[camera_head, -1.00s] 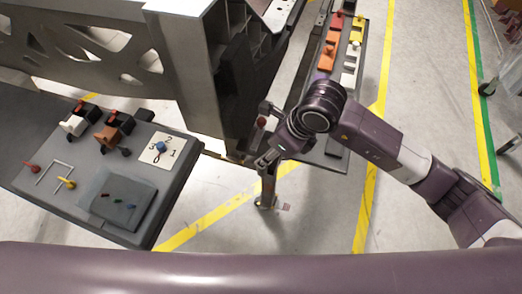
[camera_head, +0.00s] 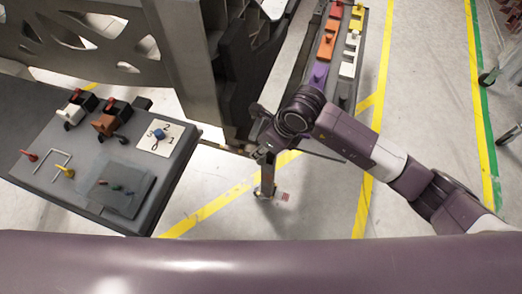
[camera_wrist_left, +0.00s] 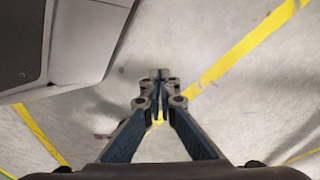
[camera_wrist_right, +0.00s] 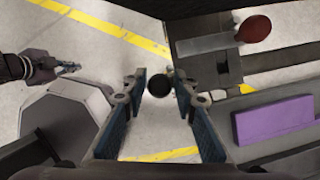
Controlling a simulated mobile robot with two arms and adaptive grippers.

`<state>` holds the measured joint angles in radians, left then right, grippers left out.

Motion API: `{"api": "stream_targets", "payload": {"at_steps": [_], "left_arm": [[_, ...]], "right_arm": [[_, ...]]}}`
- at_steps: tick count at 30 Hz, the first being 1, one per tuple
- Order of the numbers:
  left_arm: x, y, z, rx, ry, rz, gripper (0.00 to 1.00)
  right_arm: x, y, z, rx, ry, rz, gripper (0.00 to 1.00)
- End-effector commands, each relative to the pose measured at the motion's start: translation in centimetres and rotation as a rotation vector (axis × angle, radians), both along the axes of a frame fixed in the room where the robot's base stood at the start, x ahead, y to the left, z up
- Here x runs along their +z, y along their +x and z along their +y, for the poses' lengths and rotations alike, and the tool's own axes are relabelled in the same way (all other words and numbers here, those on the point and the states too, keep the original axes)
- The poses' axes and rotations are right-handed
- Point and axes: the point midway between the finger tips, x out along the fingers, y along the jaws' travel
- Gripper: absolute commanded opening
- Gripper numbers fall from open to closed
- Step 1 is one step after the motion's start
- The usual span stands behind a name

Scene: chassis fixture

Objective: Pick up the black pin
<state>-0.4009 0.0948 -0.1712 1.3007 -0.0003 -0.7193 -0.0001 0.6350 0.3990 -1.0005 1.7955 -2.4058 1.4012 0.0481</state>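My right gripper (camera_head: 262,140) is beside the dark chassis post in the head view. In the right wrist view its fingers (camera_wrist_right: 158,92) are open and apart. A black round knob (camera_wrist_right: 158,83), which looks like the black pin's head, shows between the fingertips; I cannot tell whether they touch it, and its shaft is not clear. My left gripper (camera_wrist_left: 158,85) has its fingertips together and nothing visible between them. It also shows at the left of the right wrist view (camera_wrist_right: 62,69).
A red-knobbed lever (camera_wrist_right: 254,29) is close, up and right of the right gripper. A tray (camera_head: 343,92) with red, orange, purple, yellow and white blocks (camera_head: 326,46) is at the right. A grey table (camera_head: 70,192) with pins and clamps is at the left.

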Motion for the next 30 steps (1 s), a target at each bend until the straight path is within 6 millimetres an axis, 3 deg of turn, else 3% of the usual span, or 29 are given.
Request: {"api": "stream_targets", "payload": {"at_steps": [1,6,19,23,30], "left_arm": [[0.0,0.0,0.0,0.0,0.0,0.0,0.0],[0.0,0.0,0.0,0.0,0.0,-0.001,0.0],[0.0,0.0,0.0,0.0,-0.001,-0.003,0.0],[-0.1,-0.2,0.1,0.0,-0.001,-0.004,0.0],[-1.0,-1.6,0.3,-0.001,0.002,0.012,0.0]], "right_arm": [[0.0,0.0,0.0,0.0,0.0,0.0,0.18],[0.0,0.0,0.0,0.0,0.0,0.0,0.0],[0.6,0.1,0.0,0.0,0.001,-0.002,0.0],[1.8,0.1,0.0,0.0,0.0,-0.003,0.0],[5.5,0.1,0.0,0.0,0.002,-0.004,0.0]]}}
